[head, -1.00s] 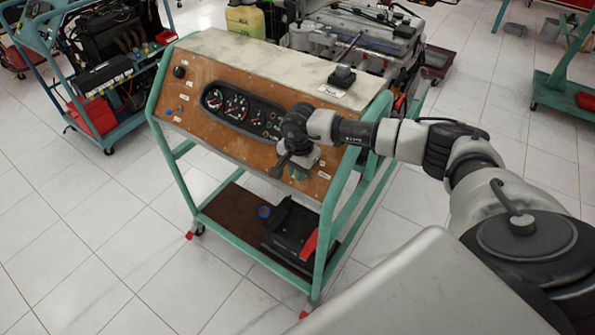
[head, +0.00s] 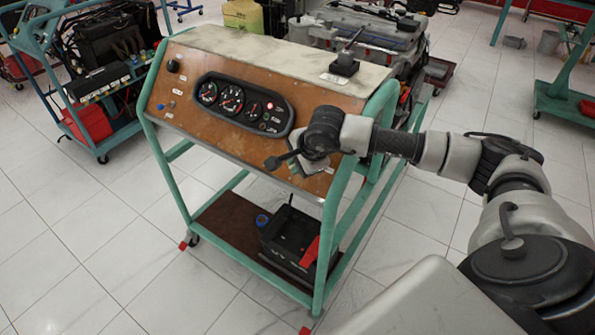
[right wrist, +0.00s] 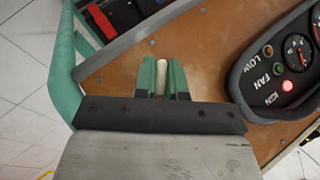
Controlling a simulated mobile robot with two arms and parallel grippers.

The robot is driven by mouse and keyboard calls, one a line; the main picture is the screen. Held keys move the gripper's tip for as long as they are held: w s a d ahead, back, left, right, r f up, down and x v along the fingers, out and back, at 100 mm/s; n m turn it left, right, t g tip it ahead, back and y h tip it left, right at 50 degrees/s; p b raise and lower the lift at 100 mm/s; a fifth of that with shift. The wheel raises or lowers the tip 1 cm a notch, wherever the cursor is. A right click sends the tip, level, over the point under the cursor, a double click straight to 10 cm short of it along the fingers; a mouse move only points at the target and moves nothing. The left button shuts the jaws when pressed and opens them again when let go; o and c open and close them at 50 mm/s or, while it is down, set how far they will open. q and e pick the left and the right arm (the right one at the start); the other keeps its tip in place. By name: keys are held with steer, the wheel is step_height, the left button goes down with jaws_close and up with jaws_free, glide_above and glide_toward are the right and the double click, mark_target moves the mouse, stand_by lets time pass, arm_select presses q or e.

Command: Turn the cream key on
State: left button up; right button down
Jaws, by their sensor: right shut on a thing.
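The cream key (right wrist: 162,72) shows in the right wrist view as a narrow pale strip between the two green fingers of my right gripper (right wrist: 163,80). The gripper is shut on it, in front of the brown panel (right wrist: 203,62). In the head view my right gripper (head: 305,168) is at the right lower part of the panel (head: 190,107), and my wrist hides the key there. A red lamp marked IGN (right wrist: 288,86) glows on the gauge cluster (right wrist: 262,92). My left gripper is in neither view.
The green frame (head: 342,200) of the trainer stands close to my right wrist. A black lever box (head: 344,64) sits on the pale top. A battery (head: 285,240) stands on the lower shelf. Other trainers stand behind, with open tiled floor in front and left.

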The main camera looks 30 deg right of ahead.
stand_by(0.3)
steer(key=c, duration=1.2)
jaws_free()
steer(key=b+v, duration=0.1)
steer(key=v, duration=0.9)
steer(key=shift+s+r, duration=0.3)
steer(key=shift+s, duration=0.05)
